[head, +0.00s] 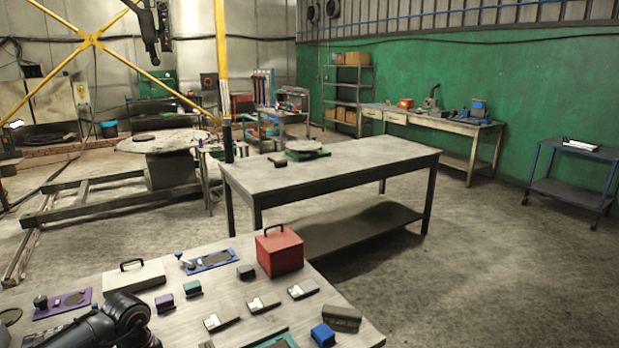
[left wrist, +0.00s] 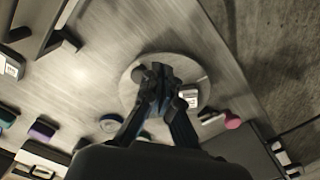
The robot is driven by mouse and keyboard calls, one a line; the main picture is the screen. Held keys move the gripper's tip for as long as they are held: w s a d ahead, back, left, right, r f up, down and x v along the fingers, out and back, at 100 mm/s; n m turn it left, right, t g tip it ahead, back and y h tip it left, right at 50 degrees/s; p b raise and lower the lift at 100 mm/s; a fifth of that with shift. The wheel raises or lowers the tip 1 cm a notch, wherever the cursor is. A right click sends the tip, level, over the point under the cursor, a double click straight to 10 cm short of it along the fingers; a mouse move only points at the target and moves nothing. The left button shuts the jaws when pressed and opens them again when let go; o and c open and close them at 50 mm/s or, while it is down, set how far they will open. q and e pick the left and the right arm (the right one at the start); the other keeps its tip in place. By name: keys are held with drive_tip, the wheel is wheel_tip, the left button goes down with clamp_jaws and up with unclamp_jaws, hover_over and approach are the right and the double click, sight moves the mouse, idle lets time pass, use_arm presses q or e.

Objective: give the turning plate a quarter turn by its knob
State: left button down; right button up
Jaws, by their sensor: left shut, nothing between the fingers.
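In the left wrist view a round, pale grey plate (left wrist: 135,92) lies on the table, and I take it to be the turning plate. My left gripper (left wrist: 158,72) is over its middle, with dark fingers shut and nothing seen held. The fingers hide the plate's centre, and I cannot tell whether they touch it. A small dark and pale block (left wrist: 189,97) shows at the plate's right side; whether it is the knob I cannot tell. In the head view my left arm enters at the bottom left, and its fingertips are not visible. My right gripper is not in view.
The near table (head: 340,310) carries a red box (head: 279,252), a white box (head: 133,276), a purple board (head: 62,303), a blue board (head: 210,260) and several small blocks. A pink thing (left wrist: 232,120) is right of the plate.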

use_arm(q)
drive_tip(key=shift+f+b, duration=1.6)
drive_tip(key=shift+f, duration=0.3)
drive_tip(key=shift+w+b, duration=0.4)
drive_tip(key=shift+b, duration=0.15)
drive_tip(key=shift+s, duration=0.6)
wheel_tip(320, 180, up, 9)
drive_tip(key=p, duration=0.5)
drive_tip(key=shift+w, duration=0.15)
